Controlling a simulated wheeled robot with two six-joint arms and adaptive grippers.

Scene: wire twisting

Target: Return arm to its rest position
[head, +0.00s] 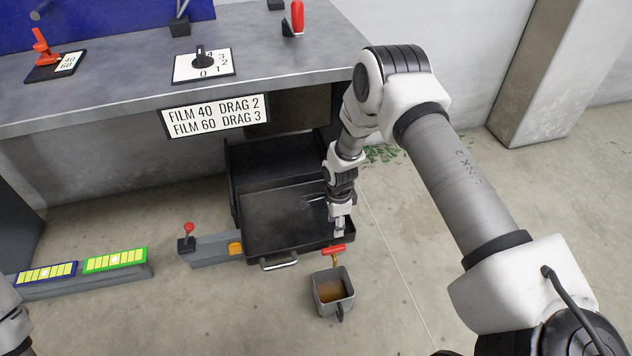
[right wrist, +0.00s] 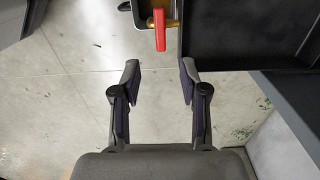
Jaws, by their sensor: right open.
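My right gripper (head: 339,226) is at the right front corner of a black open drawer or tray (head: 285,215) in the head view. In the right wrist view its two fingers (right wrist: 160,82) stand apart with nothing between them. A red handle (head: 333,250) lies just beyond the fingertips, and it also shows in the right wrist view (right wrist: 159,30). My right arm (head: 455,170) reaches in from the right. Only a small piece of my left arm shows at the lower left edge, and its gripper is out of view.
A grey bin (head: 333,293) with brown contents stands below the red handle. A workbench (head: 120,85) carries a dial (head: 203,63) and red levers (head: 42,47). A red-knobbed lever (head: 187,237) and a panel with yellow bars (head: 115,261) are left. Floor at right is open.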

